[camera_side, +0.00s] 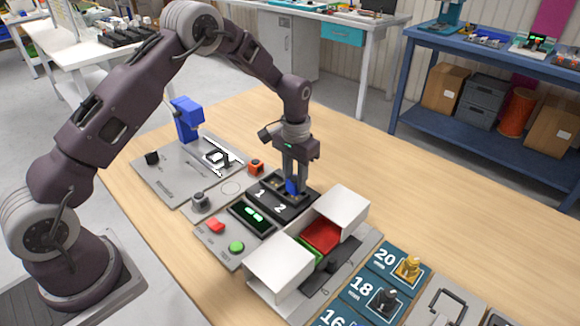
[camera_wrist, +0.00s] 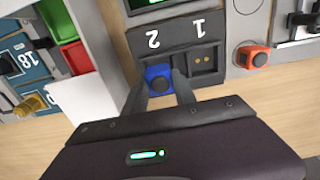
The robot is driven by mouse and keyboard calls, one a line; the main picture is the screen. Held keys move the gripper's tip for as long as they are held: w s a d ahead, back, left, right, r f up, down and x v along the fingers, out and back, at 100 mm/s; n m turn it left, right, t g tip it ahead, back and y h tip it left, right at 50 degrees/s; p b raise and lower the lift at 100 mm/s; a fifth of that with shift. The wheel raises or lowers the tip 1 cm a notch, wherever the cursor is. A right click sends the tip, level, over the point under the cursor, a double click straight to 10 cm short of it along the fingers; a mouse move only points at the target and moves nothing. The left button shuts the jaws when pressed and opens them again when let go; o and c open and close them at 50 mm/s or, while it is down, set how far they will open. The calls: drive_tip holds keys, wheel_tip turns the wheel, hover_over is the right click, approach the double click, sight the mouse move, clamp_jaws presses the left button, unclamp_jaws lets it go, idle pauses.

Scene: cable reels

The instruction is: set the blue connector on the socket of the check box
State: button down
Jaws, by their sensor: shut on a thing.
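The blue connector (camera_side: 292,187) is between the fingers of my gripper (camera_side: 294,182), at the black check box (camera_side: 284,208). In the wrist view the blue connector (camera_wrist: 158,71) sits in or just over the bay marked 2, with its dark round top showing. My gripper (camera_wrist: 160,92) is shut on it from both sides. I cannot tell whether the connector is fully down, as its underside is hidden. The bay marked 1 (camera_wrist: 203,62) is empty and shows small gold contacts.
An orange block with a dark knob (camera_side: 256,167) stands beside the check box. A panel with red and green buttons (camera_side: 236,247) and a display is in front. White-walled bins (camera_side: 343,207) with red and green trays stand close to the right.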

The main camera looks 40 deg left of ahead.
drive_tip(key=shift+f, duration=0.25)
drive_tip(key=shift+f, duration=0.8)
drive_tip(key=c, duration=0.9)
unclamp_jaws()
drive_tip(key=shift+f, duration=0.15)
drive_tip(key=shift+c, duration=0.2)
wheel_tip(320, 180, up, 8)
drive_tip(key=shift+r, duration=0.1)
